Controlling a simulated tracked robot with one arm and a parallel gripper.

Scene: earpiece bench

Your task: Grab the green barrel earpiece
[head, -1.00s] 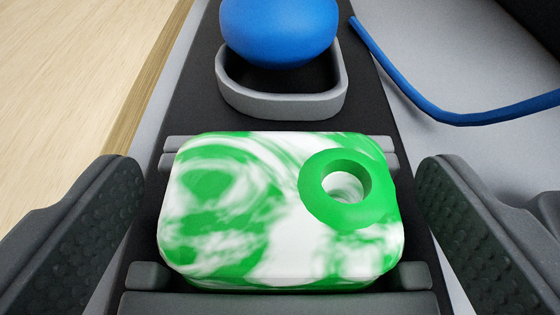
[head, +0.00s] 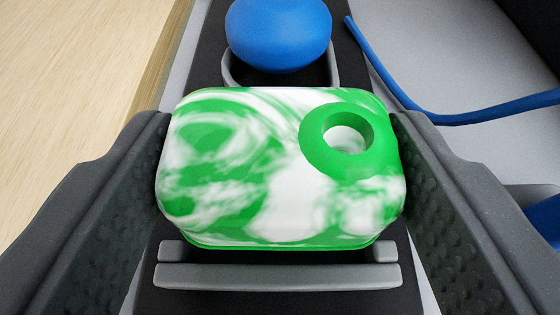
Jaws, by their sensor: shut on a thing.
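The green barrel earpiece (head: 230,190) is a rounded block with green and white swirls. A green ring with a hole stands out on its upper right. My gripper (head: 281,180) is shut on it, with one dark textured finger against its left side and the other against its right side. The earpiece sits above its grey holder (head: 275,277), whose near bars show clear below it. The holder's far part is hidden behind the earpiece.
A blue rounded piece (head: 278,35) sits in a grey ring-shaped holder (head: 230,75) just beyond, on the same dark strip (head: 190,65). A blue cord (head: 430,115) runs at right over a grey surface. Light wood (head: 80,80) lies at left.

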